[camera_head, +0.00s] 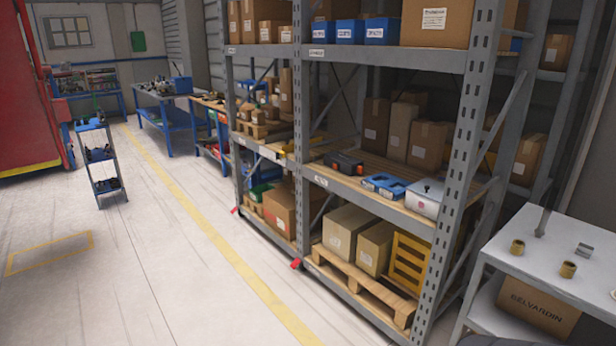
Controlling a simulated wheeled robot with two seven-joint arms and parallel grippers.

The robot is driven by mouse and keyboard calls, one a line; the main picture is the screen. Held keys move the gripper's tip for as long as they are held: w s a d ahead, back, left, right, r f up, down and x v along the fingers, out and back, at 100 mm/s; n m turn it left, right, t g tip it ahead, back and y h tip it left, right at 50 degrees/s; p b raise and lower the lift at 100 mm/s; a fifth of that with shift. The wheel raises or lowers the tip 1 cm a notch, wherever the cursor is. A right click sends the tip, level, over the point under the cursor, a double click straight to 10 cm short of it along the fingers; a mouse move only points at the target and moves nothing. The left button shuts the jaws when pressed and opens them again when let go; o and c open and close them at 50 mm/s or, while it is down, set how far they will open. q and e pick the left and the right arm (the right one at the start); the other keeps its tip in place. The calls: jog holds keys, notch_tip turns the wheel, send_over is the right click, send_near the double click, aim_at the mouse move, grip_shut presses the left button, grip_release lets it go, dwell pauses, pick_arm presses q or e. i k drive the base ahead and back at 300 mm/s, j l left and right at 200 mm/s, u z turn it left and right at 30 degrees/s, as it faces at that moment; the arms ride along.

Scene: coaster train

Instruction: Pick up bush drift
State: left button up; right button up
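On the grey-white table at the right edge stand two brass-coloured bushings, one near the left (517,247) and one nearer the front (568,269). A small grey metal piece (584,250) lies to their right. A thin dark grey upright shape (545,218) shows at the table's back edge; I cannot tell whether it is a tool standing there or part of the rack behind. I cannot tell which of these is the bush drift. Neither gripper is in view.
The table (497,254) has a lower shelf with a cardboard box (538,308) marked BELVARDIN. A tall grey rack (466,130) with boxes and toolboxes stands to its left. The floor (150,270) at left is open. A blue cart (105,160) stands farther off.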

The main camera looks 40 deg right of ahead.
aim_at(540, 232)
jog(key=z, duration=2.8)
jog(key=u, duration=3.2)
jog(key=z, duration=0.6)
jog(key=i+l+z, duration=0.1)
jog(key=z, duration=0.4)
jog(key=i+z, duration=0.15)
jog(key=z, duration=0.3)
jog(key=i+z, duration=0.15)
jog(key=z, duration=0.35)
jog(key=i+j+z, duration=0.1)
jog(key=z, duration=0.4)
jog(key=i, duration=0.05)
